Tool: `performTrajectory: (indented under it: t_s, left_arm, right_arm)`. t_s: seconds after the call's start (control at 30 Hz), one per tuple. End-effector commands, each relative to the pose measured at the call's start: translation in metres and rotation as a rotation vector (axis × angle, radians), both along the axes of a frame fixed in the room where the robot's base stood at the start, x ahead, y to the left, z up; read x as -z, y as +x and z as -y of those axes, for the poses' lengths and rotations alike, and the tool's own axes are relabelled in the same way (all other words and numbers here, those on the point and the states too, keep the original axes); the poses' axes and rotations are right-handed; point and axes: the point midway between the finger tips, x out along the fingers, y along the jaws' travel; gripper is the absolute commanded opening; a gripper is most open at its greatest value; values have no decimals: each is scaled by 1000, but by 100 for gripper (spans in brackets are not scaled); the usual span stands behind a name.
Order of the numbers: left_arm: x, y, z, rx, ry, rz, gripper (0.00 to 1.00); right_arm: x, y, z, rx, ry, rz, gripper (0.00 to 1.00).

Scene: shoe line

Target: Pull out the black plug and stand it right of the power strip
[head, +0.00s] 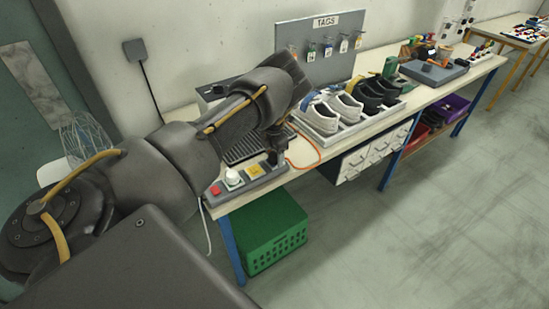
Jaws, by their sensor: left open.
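The grey power strip (245,186) lies along the near edge of the workbench, with a red switch (215,190) at its left end. A white plug (233,177) stands on it, with a yellow piece (255,170) to the right. My left arm reaches over the bench, and my left gripper (274,158) points down at the right end of the strip, open. Dark shapes merge there; I cannot tell the black plug from the gripper's fingers, nor whether they touch. My right gripper is out of view.
A black ribbed mat (240,150) lies behind the strip, partly under my arm. An orange cable (312,142) runs to its right. A tray (350,130) of white and black shoes stands further right. A green crate (272,243) is under the bench.

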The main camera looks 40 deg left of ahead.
Motion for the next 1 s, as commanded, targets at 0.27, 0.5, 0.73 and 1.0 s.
performTrajectory:
  t_s: [0.27,0.5,0.73,1.0]
  left_arm:
    - [0,0,0,-1,0,0,63]
    - [1,0,0,1,0,0,63]
    - [0,0,0,0,-1,0,63]
    - [0,0,0,0,-1,0,33]
  right_arm:
    - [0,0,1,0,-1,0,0]
    - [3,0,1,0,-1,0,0]
    - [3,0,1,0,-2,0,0]
    - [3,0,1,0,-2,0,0]
